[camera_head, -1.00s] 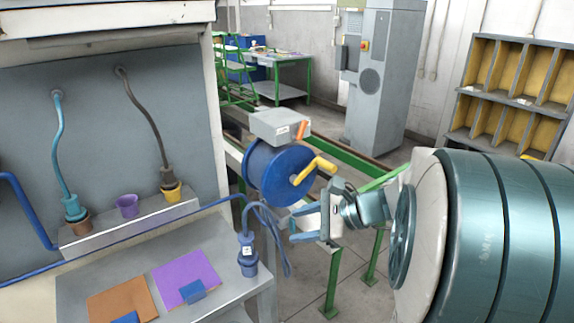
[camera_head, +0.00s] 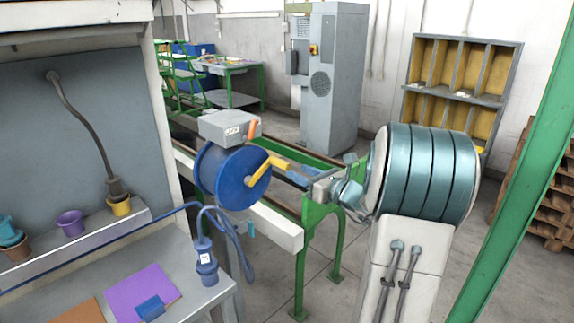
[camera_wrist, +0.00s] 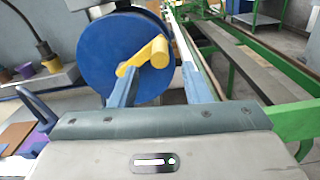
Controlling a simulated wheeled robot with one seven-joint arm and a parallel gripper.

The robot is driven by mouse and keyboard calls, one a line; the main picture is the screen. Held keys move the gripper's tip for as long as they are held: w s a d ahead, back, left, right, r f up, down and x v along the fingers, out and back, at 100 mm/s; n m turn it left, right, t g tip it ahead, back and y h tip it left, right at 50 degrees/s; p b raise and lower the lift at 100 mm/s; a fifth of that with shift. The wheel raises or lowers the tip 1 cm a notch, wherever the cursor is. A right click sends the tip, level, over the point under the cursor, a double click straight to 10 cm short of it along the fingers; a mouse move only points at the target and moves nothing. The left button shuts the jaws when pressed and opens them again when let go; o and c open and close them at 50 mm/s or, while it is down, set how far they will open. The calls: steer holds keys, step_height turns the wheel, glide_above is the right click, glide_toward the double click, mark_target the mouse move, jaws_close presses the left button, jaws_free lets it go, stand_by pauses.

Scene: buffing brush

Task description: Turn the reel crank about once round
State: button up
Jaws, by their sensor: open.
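The blue reel (camera_head: 222,177) hangs under a grey box (camera_head: 228,124), with an orange lever (camera_head: 252,129) beside it. Its yellow crank (camera_head: 259,174) is on the right face, the arm slanting up and right to a handle grip. My gripper (camera_head: 290,172) is open and level with the crank, just right of it. In the wrist view, the crank (camera_wrist: 158,51) shows ahead of and between the spread fingers of my gripper (camera_wrist: 163,76), with the reel (camera_wrist: 110,50) behind. I cannot tell whether a finger touches the handle.
A blue cable (camera_head: 225,222) runs from the reel area to a plug (camera_head: 205,262) on the grey bench (camera_head: 190,300) at left. Green-legged rails (camera_head: 318,205) stand below my arm. A grey cabinet (camera_head: 331,85) and pigeonhole shelf (camera_head: 455,95) stand behind, with open floor before them.

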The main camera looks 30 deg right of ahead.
mark_target(287, 167)
steer(key=x, duration=0.6)
steer(key=shift+p, duration=0.35)
jaws_close()
